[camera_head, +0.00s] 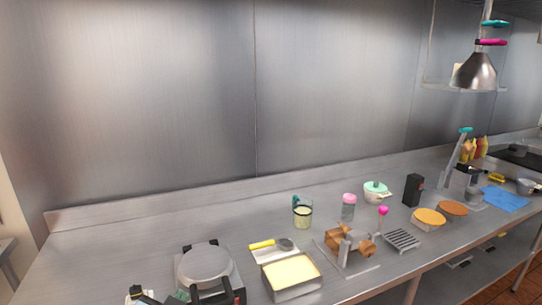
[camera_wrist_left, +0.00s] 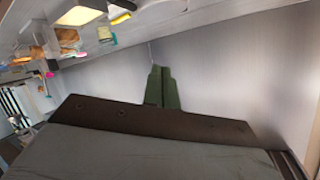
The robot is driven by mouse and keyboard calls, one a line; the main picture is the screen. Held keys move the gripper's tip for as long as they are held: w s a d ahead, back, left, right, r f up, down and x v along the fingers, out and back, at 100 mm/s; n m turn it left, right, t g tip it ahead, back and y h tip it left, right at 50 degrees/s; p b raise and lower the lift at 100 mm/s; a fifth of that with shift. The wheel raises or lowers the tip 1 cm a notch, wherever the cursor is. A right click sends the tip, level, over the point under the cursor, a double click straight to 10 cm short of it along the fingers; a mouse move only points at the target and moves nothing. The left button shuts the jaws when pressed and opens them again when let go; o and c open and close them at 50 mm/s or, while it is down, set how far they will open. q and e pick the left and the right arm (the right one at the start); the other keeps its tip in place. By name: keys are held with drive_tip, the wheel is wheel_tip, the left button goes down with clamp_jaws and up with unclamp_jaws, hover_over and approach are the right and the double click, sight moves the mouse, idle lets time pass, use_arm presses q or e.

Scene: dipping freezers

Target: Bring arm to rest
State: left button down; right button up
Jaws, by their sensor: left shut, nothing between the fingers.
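My left gripper (camera_head: 178,297) shows only in part at the bottom edge of the head view, next to a round-topped silver appliance (camera_head: 206,264). In the left wrist view its green fingers (camera_wrist_left: 162,88) are together, with nothing between them. Plain grey metal wall lies beyond the fingertips, and the counter items are off to the upper left of that view. My right gripper is in neither view.
A steel counter (camera_head: 130,245) runs along the wall. The counter's back left is clear.

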use_arm(q)
drive_tip(key=s+a+f+n+g+h, duration=0.15)
drive_tip(key=s+f+g, duration=0.35)
drive_tip(key=s+f, duration=0.5)
drive_tip(key=s+a+f+n+g+y, duration=0.1)
drive_tip(key=s+a+f+g, duration=0.35)
drive_tip(key=s, duration=0.95)
wheel_tip(320, 180, down, 30)
drive_tip(key=d+g+b, duration=0.2)
drive_tip(key=b, duration=0.4)
drive_tip(key=s+a+f+b, duration=0.1)
drive_tip(key=s+f+b, duration=0.1)
drive_tip(key=s+f, duration=0.7)
drive_tip(key=s+a+f+g+b, duration=0.1)
drive_tip(key=s+a+f+b, duration=0.1)
drive_tip(key=s+f, duration=0.6)
wheel_tip(320, 180, down, 5)
drive_tip(key=shift+s+a+r+b, duration=0.2)
drive_tip(key=shift+s+b, duration=0.15)
drive_tip(key=shift+b, duration=0.2)
